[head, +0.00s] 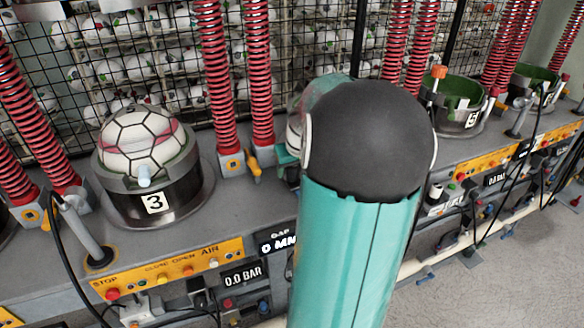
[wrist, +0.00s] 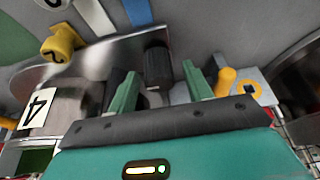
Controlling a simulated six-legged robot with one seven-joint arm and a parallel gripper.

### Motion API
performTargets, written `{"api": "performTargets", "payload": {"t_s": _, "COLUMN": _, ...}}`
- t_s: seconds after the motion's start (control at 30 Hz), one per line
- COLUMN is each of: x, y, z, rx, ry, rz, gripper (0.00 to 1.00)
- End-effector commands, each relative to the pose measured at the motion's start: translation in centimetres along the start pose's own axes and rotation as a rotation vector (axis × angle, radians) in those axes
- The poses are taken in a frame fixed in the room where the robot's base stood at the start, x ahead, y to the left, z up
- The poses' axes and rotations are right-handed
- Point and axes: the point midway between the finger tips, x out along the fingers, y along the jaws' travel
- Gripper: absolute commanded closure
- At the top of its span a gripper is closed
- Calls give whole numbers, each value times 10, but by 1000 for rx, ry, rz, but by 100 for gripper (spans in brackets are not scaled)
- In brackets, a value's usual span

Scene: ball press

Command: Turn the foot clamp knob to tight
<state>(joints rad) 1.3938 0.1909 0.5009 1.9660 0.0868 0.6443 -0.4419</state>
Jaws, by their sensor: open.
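In the wrist view, my gripper (wrist: 160,85) is open, with its two green fingers apart. A dark, ribbed cylindrical knob (wrist: 157,65) shows in the gap between the fingertips; I cannot tell whether they touch it. A yellow handle (wrist: 225,80) sits just right of the right finger, beside a grey foot block (wrist: 267,88) with an orange ring. A yellow knob (wrist: 62,42) is at the upper left. No mark shows which of these is the foot clamp knob. In the head view, my teal and black arm covers most of station 4.
A curved metal shell and a "4" plate (wrist: 38,108) lie left of the fingers. In the head view, station 3 (head: 145,205) holds a ball (head: 140,140). Red springs (head: 215,75), orange button panels (head: 165,275) and hanging cables crowd the bench. Station 5 (head: 460,115) stands right.

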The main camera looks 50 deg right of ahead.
Motion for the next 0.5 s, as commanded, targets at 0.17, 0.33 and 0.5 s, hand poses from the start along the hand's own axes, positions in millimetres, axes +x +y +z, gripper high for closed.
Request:
{"api": "performTargets", "payload": {"t_s": 0.17, "x": 1, "y": 0, "z": 0, "rx": 0, "ry": 1, "rz": 0, "gripper": 50}}
{"api": "performTargets", "payload": {"t_s": 0.33, "x": 0, "y": 0, "z": 0, "rx": 0, "ry": 1, "rz": 0, "gripper": 69}}
{"api": "performTargets", "payload": {"t_s": 0.5, "x": 0, "y": 0, "z": 0, "rx": 0, "ry": 1, "rz": 0, "gripper": 94}}
